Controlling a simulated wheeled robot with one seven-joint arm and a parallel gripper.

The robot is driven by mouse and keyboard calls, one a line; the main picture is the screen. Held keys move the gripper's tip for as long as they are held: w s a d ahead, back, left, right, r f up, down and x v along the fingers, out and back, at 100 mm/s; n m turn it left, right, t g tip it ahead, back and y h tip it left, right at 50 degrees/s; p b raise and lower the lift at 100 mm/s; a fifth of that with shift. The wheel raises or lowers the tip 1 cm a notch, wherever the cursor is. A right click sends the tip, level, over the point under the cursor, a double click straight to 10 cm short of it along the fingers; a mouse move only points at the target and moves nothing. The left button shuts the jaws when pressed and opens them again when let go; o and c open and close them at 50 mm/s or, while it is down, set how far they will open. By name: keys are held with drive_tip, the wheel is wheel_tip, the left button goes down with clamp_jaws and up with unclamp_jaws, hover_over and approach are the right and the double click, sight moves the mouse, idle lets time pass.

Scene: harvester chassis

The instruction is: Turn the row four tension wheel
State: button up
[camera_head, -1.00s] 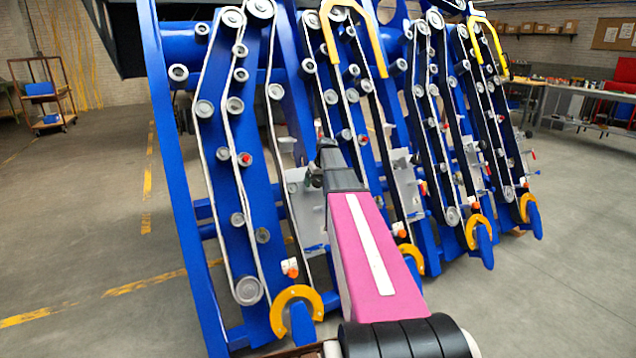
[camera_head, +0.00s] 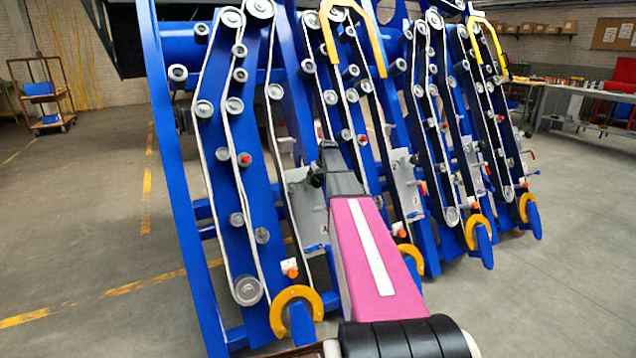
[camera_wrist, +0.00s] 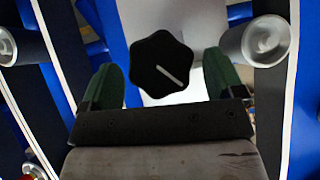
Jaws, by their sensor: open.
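A black lobed wheel (camera_wrist: 160,58) with a white pointer line running toward its lower right shows in the wrist view. It sits in front of a pale plate (camera_wrist: 195,92). My gripper (camera_wrist: 163,78) is open, with one green finger left of the wheel and the other right of it. I cannot tell whether the fingers touch the wheel. In the head view my gripper (camera_head: 318,172) is at a grey plate on the blue machine, and my forearm hides the wheel there. The pictures do not show a row number.
The blue harvester frame (camera_head: 178,200) carries several slanted rows of belts and grey rollers, such as a roller (camera_wrist: 265,40) right of my gripper. Orange curved pieces (camera_head: 297,295) stand at the row bottoms. The floor (camera_head: 90,230) to the left is clear.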

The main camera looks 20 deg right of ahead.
drive_tip(key=shift+w+a+f, duration=0.1)
drive_tip(key=shift+w+f, duration=0.1)
drive_tip(key=shift+f, duration=0.35)
drive_tip(key=c, duration=0.9)
drive_tip(key=m+y, duration=0.3)
drive_tip(key=m, duration=0.1)
drive_tip(key=shift+y, duration=0.3)
drive_tip(key=m+y, duration=0.1)
drive_tip(key=m+t+y, duration=0.1)
drive_tip(key=m, duration=0.1)
drive_tip(key=shift+d+f+y, duration=0.1)
drive_tip(key=shift+d+y, duration=0.1)
drive_tip(key=shift+y, duration=0.2)
drive_tip(key=shift+m, duration=0.4)
